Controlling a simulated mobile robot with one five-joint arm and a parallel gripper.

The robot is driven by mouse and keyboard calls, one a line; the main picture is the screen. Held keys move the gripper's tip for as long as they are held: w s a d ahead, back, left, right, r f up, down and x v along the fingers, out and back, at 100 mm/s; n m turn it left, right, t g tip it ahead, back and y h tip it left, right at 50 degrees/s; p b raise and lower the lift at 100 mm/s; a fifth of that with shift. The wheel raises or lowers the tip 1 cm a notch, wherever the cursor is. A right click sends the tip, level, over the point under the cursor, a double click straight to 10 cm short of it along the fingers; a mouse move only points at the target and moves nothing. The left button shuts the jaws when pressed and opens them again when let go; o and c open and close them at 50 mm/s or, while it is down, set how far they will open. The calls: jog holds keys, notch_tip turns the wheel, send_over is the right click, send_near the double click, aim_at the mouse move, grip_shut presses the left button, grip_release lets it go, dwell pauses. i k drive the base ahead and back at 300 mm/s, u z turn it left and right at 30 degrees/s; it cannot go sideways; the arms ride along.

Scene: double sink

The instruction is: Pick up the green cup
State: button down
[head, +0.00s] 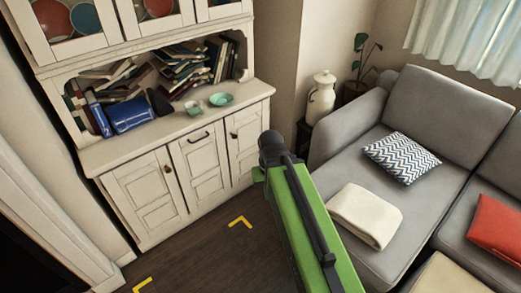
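A small pale green cup (192,108) stands on the ledge of the white cabinet (205,165), in front of the books. A pale green dish (221,99) sits just right of it, close beside. My green arm reaches up from the bottom right to the middle of the head view, its dark far end in front of the cabinet's right side. The cup is left of and above that end in the picture, clear of the arm. The fingers of my gripper cannot be made out.
A blue box-like object (130,114) and piled books (190,66) fill the shelf behind the ledge. A grey sofa (440,105) with cushions stands at right. A white jug (321,97) stands beside the cabinet. Dark floor (205,250) with yellow corner marks lies open before the cabinet.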

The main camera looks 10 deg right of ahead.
aim_at(193, 107)
jog(key=z, duration=0.05)
jog(key=i, duration=1)
jog(key=z, duration=0.05)
